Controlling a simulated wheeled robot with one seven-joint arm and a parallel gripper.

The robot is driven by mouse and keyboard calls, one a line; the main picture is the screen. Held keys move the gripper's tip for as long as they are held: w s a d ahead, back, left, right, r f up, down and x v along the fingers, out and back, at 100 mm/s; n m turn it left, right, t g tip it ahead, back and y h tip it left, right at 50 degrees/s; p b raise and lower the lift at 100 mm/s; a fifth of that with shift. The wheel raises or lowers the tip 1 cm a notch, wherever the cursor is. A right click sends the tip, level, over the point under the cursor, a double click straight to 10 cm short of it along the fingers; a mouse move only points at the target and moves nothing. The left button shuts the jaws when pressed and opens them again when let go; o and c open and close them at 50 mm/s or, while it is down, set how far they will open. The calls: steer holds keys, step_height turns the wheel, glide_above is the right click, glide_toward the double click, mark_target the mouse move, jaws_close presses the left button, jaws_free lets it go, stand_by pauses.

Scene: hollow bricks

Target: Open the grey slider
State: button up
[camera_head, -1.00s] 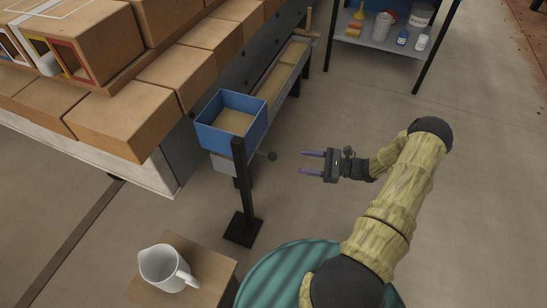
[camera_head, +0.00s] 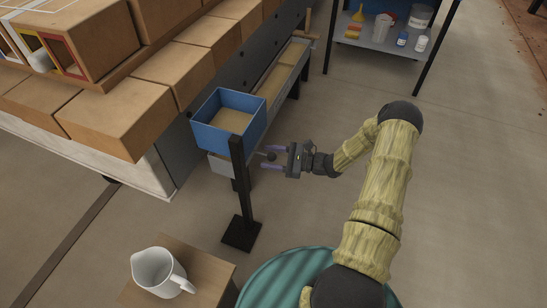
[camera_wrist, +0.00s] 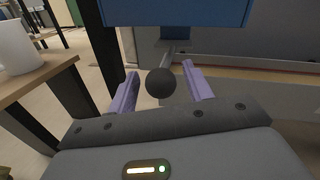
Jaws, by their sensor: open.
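The grey slider (camera_head: 222,168) is a flat plate under the blue box (camera_head: 203,133). Its dark round knob (camera_head: 271,156) sticks out to the right on a thin rod. My gripper (camera_head: 264,157) is open, pointing left, with its two purple fingers on either side of the knob. In the wrist view the knob (camera_wrist: 160,83) sits between the fingers, with a gap to each. The blue box (camera_wrist: 175,12) is just above and beyond the fingertips there. The slider's far part is hidden under the box.
A black post (camera_head: 240,190) stands in front of the blue box. A white jug (camera_head: 160,272) stands on a wooden stand (camera_head: 207,280) at the lower left. Stacked bricks (camera_head: 118,116) fill the left. The floor right of the knob is clear, apart from my arm.

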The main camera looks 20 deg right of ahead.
jaws_close()
steer(key=p+v, duration=0.1)
steer(key=v, duration=0.1)
steer(key=s+v, duration=0.1)
steer(key=v, duration=0.1)
steer(key=shift+d+r+p, duration=0.1)
steer(key=shift+p, duration=0.25)
steer(key=shift+s, duration=0.15)
jaws_free()
steer(key=shift+d, duration=0.1)
steer(key=shift+d, duration=0.1)
